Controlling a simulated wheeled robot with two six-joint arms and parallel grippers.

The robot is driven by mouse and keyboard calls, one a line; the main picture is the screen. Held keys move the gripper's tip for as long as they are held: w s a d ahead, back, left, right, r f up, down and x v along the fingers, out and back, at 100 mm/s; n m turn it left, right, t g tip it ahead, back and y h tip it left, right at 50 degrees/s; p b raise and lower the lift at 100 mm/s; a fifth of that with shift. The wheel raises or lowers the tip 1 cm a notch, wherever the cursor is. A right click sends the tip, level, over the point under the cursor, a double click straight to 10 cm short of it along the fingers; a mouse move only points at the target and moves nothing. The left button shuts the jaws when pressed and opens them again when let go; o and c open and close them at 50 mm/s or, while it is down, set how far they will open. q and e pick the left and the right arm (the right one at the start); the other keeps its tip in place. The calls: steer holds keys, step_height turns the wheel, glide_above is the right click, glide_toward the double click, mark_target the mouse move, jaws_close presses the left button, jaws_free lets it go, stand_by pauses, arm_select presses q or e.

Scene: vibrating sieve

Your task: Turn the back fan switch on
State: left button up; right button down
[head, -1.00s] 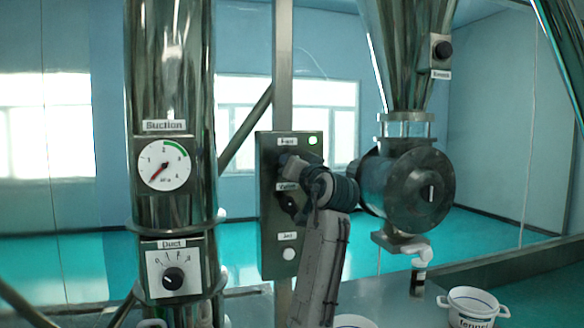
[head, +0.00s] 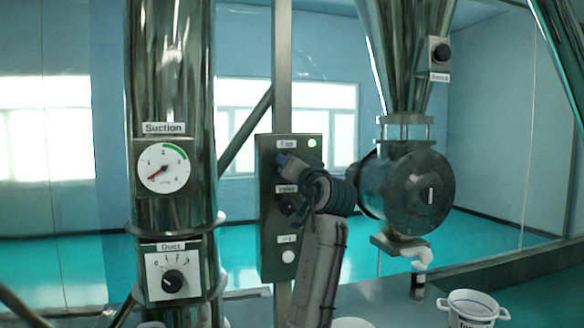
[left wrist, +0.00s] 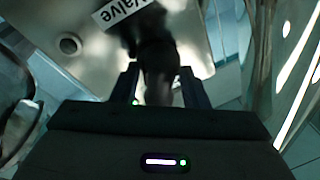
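The control box (head: 268,225) stands on a post in the head view, with a Fan label (head: 287,143) at its top and a lit green lamp (head: 312,143) beside it. The fan switch below that label is hidden behind my left gripper (head: 284,161), which reaches up to it from below. In the left wrist view my left gripper (left wrist: 160,88) has its fingers apart, with a dark knob (left wrist: 158,68) between them and small gaps at its sides. A Valve label (left wrist: 122,12) shows above. My right gripper is not in view.
The valve knob (head: 290,205) and a white button (head: 288,256) sit lower on the box. A suction gauge (head: 164,167) and duct dial (head: 172,281) are on the left column.

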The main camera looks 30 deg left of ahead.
arm_select(q)
steer(key=shift+s+d+f+b, duration=0.25)
steer(key=shift+d+b, duration=0.15)
steer(key=b+v, duration=0.4)
steer(key=v, duration=0.5)
steer(key=shift+s+d, duration=0.3)
